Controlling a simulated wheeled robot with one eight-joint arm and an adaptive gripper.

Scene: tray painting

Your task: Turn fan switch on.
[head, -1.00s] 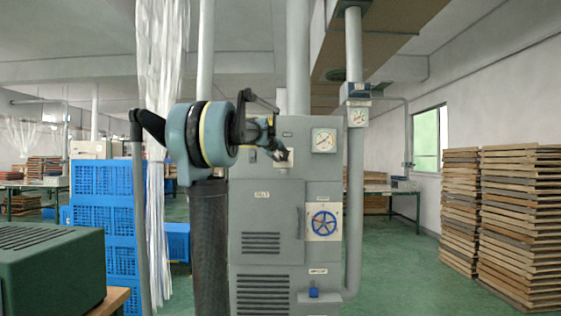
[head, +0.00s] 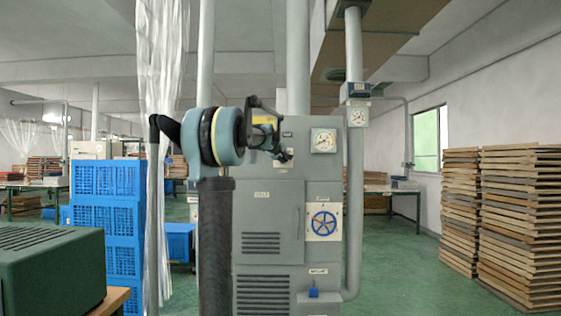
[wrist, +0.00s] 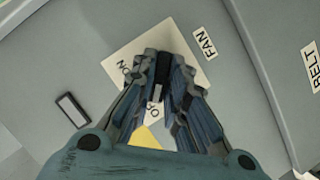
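The fan switch plate (wrist: 195,58) is pale, with a FAN label (wrist: 204,43) beside it and ON and OFF labels partly hidden by my fingers. The switch's dark lever (wrist: 161,68) stands between my fingertips. My gripper (wrist: 163,72) is closed in narrowly around the lever, with a finger close against each side. In the head view my gripper (head: 287,156) is at the upper front of the grey cabinet (head: 270,215), left of the upper gauge. The switch is mostly hidden there by the gripper.
A gauge (head: 323,140) and a blue handwheel (head: 324,222) are on the cabinet. A BELT label (wrist: 312,66) shows in the wrist view. Blue crates (head: 105,230) and a green machine (head: 50,265) stand left. Stacked wooden trays (head: 520,225) stand right, with open floor between.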

